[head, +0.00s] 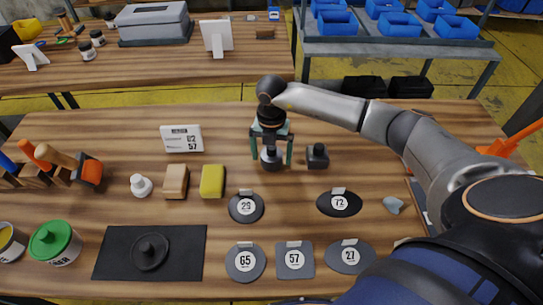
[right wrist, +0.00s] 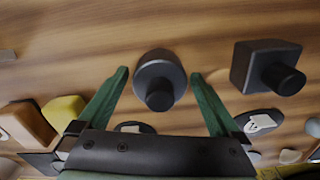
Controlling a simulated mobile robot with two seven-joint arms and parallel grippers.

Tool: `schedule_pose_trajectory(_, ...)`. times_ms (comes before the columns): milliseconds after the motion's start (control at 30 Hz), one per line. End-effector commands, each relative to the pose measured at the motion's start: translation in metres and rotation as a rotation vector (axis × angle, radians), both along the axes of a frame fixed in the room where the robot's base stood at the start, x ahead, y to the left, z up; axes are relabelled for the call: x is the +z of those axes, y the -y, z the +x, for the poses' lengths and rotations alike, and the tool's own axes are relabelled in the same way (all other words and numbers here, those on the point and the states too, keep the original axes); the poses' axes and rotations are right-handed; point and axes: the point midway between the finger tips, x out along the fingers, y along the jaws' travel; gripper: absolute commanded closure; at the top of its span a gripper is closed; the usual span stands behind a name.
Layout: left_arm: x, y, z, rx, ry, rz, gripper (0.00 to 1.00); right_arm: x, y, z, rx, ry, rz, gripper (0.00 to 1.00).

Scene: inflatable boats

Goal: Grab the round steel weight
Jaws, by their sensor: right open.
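The round steel weight (head: 271,161), a dark grey cylinder with a knob on top, stands upright on the wooden table near the middle in the head view. My right gripper (head: 271,150) is open above it, with its green fingers pointing down on either side. In the right wrist view the round steel weight (right wrist: 159,72) shows between the two spread fingertips (right wrist: 160,75), with gaps on both sides. A square dark weight (head: 317,157) with a knob stands just right of it, and it also shows in the right wrist view (right wrist: 250,66). My left gripper is not in view.
A white sign (head: 182,139), a tan block (head: 175,181) and a yellow block (head: 212,181) stand to the left. Several numbered grey patches (head: 294,259) lie in front. Bare wood lies behind the weights.

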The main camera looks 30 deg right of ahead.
Motion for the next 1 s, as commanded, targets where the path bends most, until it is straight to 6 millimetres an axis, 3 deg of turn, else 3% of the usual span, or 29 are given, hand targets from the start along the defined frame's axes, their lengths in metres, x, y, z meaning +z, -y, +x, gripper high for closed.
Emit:
schedule_pose_trajectory(167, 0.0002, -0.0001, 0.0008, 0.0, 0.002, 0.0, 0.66, -0.0004, -0.0001, 0.0, 0.0, 0.0, 0.0, 0.0)
schedule_pose_trajectory(1000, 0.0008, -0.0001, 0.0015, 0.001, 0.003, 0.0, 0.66, 0.0003, 0.0, 0.0, 0.0, 0.0, 0.0, 0.93)
